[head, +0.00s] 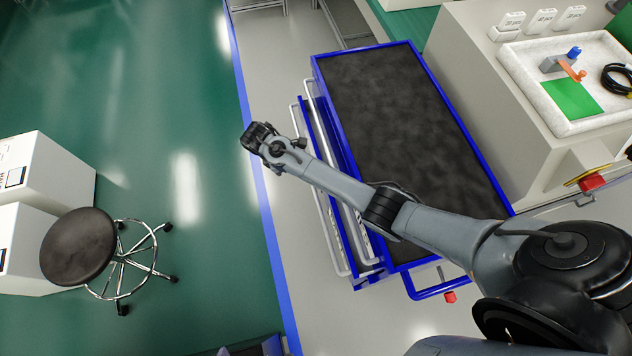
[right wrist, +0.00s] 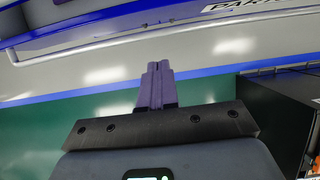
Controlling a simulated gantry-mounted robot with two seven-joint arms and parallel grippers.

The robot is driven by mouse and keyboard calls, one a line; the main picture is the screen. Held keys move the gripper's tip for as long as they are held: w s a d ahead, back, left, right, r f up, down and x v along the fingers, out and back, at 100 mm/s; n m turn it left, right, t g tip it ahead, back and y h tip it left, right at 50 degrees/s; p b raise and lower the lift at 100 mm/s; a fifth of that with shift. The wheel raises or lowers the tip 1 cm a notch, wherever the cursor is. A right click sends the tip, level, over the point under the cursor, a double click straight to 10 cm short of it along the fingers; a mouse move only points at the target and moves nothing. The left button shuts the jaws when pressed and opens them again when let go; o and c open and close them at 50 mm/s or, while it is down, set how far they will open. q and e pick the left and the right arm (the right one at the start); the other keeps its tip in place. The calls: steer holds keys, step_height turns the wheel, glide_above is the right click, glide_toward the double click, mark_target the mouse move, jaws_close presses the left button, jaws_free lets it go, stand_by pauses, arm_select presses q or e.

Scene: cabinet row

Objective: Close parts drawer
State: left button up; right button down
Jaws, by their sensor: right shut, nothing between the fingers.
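The blue cart (head: 408,63) with a dark top stands in the middle of the head view. Along its left side are drawer fronts with long pale handles (head: 325,208); at least one drawer seems to stand out from the body. My right arm reaches over the cart from the lower right. Its gripper (head: 252,137) is beyond the handles, over the floor by the blue line. Contact is not clear.
A round stool (head: 78,246) and white cabinets (head: 42,172) stand at the left. A white bench with a tray (head: 532,88) of parts is at the right. A dark box (right wrist: 285,120) shows right in the wrist view.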

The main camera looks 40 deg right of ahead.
arm_select(q)
steer(key=w+f+b, duration=0.2)
steer(key=shift+w+d+f+b, duration=0.1)
steer(key=shift+w+d+b, duration=0.2)
steer(key=shift+d, duration=0.1)
arm_select(e)
steer(key=s+d+f, duration=0.2)
steer(key=d+f, duration=0.5)
steer(key=f, duration=0.2)
steer(key=shift+d+f, duration=0.15)
steer(key=shift+d, duration=0.15)
arm_select(q)
steer(key=shift+d, duration=0.1)
